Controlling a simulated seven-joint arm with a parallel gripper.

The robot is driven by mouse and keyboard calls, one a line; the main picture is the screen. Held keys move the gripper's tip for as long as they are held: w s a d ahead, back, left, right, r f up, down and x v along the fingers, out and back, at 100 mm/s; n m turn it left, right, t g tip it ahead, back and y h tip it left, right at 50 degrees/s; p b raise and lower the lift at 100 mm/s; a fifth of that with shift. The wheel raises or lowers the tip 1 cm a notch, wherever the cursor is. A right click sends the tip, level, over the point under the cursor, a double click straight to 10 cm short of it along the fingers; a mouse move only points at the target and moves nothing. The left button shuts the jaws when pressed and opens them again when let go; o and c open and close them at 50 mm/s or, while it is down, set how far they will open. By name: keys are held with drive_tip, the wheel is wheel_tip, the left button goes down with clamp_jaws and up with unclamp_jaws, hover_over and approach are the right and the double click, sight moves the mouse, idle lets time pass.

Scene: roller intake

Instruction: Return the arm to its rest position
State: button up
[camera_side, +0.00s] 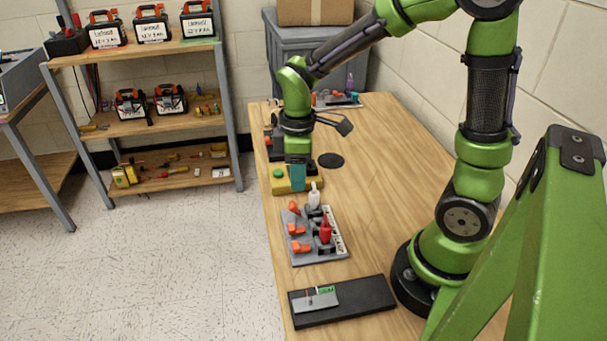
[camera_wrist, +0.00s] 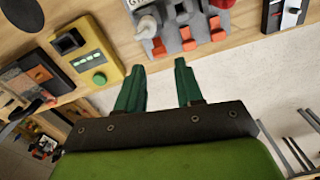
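My gripper (camera_wrist: 159,67) shows two teal fingers spread apart with nothing between them in the wrist view. In the side view my gripper (camera_side: 298,178) points down by the yellow box (camera_side: 282,186); whether it touches the box cannot be told there. The wrist view shows the yellow box (camera_wrist: 107,48), with a green button and a dark square opening, to the left of the fingers. My arm is bent and reaches out over the wooden table (camera_side: 385,150).
A black tray (camera_side: 370,297) lies at the near end. A dark disc (camera_side: 331,160) is on the table. The table's middle right is clear.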

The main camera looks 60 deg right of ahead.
drive_tip(key=s+a+r+m+t+y, duration=0.1)
drive_tip(key=s+a+r+m+t, duration=0.2)
drive_tip(key=s+r+m+t, duration=0.4)
wheel_tip(320, 180, up, 6)
drive_tip(key=s+m, duration=0.1)
drive_tip(key=m, duration=0.3)
drive_tip(key=shift+y, duration=0.4)
drive_tip(key=shift+o, duration=0.3)
